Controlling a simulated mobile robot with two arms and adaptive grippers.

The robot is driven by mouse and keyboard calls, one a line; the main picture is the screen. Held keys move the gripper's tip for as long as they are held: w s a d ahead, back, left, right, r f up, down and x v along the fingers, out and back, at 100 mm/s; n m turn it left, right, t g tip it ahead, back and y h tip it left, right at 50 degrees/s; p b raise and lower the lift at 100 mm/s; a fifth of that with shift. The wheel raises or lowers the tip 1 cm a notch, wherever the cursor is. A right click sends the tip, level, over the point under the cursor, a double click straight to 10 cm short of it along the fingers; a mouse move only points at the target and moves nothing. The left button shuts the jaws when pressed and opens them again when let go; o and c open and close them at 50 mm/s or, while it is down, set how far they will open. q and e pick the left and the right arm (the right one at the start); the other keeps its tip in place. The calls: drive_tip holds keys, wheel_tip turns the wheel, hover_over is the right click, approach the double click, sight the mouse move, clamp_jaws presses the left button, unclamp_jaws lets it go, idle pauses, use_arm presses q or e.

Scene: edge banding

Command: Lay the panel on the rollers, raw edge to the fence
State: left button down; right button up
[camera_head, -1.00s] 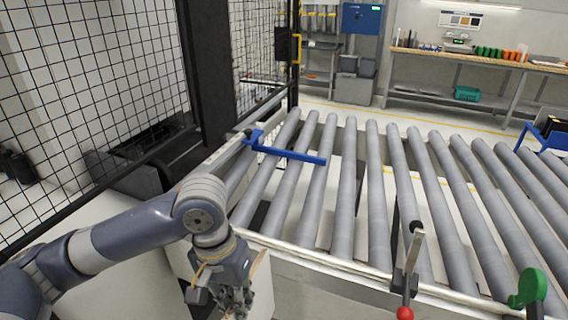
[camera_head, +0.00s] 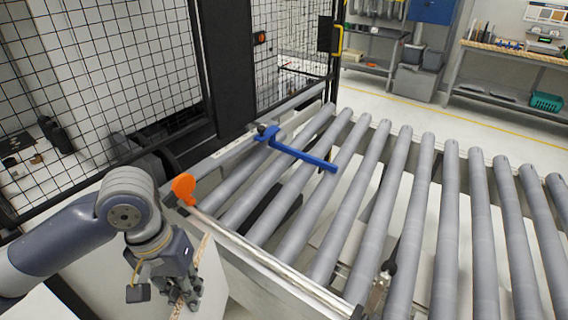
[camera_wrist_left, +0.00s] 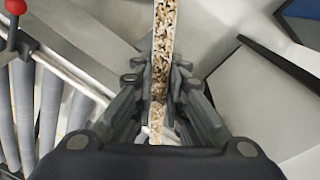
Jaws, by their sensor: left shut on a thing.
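My left gripper (camera_head: 183,296) points down at the lower left of the head view. It is shut on the panel (camera_head: 211,274), a pale board standing on edge. The panel's speckled chipboard raw edge (camera_wrist_left: 164,40) faces the left wrist camera and runs between the fingers. The panel is in front of the roller table's near left corner, not on the rollers (camera_head: 287,183); its lower part is out of view. A pale rail (camera_head: 228,150), possibly the fence, runs along the left end of the rollers. My right gripper is not in view.
A blue arm (camera_head: 305,157) reaches over the left rollers. An orange paddle (camera_head: 184,188) stands at the near left corner. A metal rail (camera_head: 270,262) edges the front. Black mesh guarding (camera_head: 120,60) stands at the left. The roller tops are otherwise clear.

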use_arm(q)
wheel_tip(320, 180, up, 3)
drive_tip(key=shift+a+f+p, duration=0.1)
drive_tip(key=shift+a+p, duration=0.05)
drive_tip(key=shift+p, duration=0.8)
drive_tip(key=shift+a+f+b, duration=0.1)
drive_tip(key=shift+f+b, duration=0.2)
drive_tip(key=shift+h, duration=1.4)
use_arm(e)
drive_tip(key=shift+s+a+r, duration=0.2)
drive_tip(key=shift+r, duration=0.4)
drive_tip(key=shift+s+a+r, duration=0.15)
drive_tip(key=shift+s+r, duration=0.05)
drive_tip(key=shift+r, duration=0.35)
use_arm(q)
drive_tip(key=shift+h, duration=0.3)
